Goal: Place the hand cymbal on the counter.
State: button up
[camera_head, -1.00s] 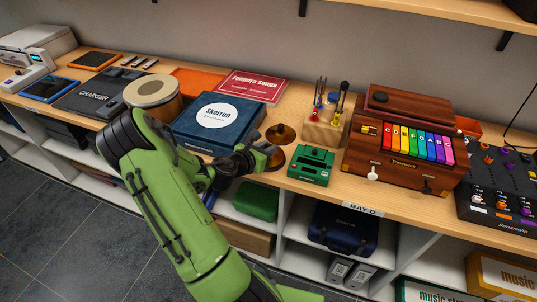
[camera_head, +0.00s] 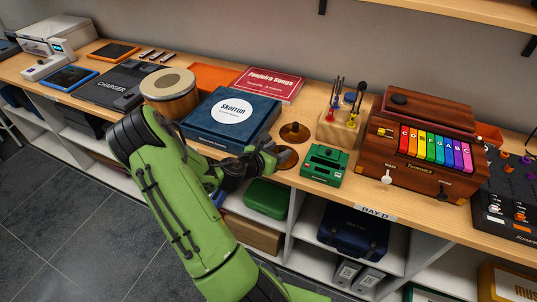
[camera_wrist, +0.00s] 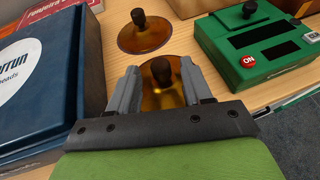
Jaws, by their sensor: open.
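Two bronze hand cymbals with dark knobs lie on the wooden counter (camera_head: 391,203). The rear cymbal (camera_head: 295,139) lies right of the blue Skorrun box; it also shows at the top of the wrist view (camera_wrist: 150,40). The front cymbal (camera_head: 289,160) lies near the counter's front edge, just beyond my gripper (camera_head: 270,155). In the wrist view the front cymbal (camera_wrist: 160,100) shows between the two grey fingers of my gripper (camera_wrist: 161,76). The jaws are open, with its dark knob in the gap. The fingers hide part of its rim; contact is unclear.
The blue box (camera_head: 222,136) stands close on the left and the green device (camera_head: 324,166) close on the right. A wooden tool holder (camera_head: 338,127) stands behind, and a wooden instrument (camera_head: 420,160) further right. Shelves lie below the counter edge.

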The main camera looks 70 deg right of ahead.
jog(key=w+a+r+m+t+y, duration=0.2)
jog(key=w+a+m, duration=0.2)
jog(key=a, duration=0.4)
jog(key=w+a+r+m+t+y, duration=0.2)
jog(key=w+a+r+m+y, duration=0.15)
jog(key=a, duration=0.55)
jog(key=w+a+r+m+t+y, duration=0.15)
jog(key=w+a+m, duration=0.25)
jog(key=a, duration=0.4)
jog(key=s+a+r+m+t+y, duration=0.1)
jog(key=s+a+r+t+y, duration=0.1)
jog(key=a+r, duration=0.3)
jog(key=s+a+r+m+t+y, duration=0.1)
jog(key=a+r, duration=0.5)
jog(key=a, duration=0.8)
jog(key=s+t+y+p, duration=0.1)
jog(key=y, duration=0.1)
jog(key=shift+s+m+y, duration=0.2)
jog(key=shift+m+y, duration=0.15)
jog(key=shift+y, duration=0.05)
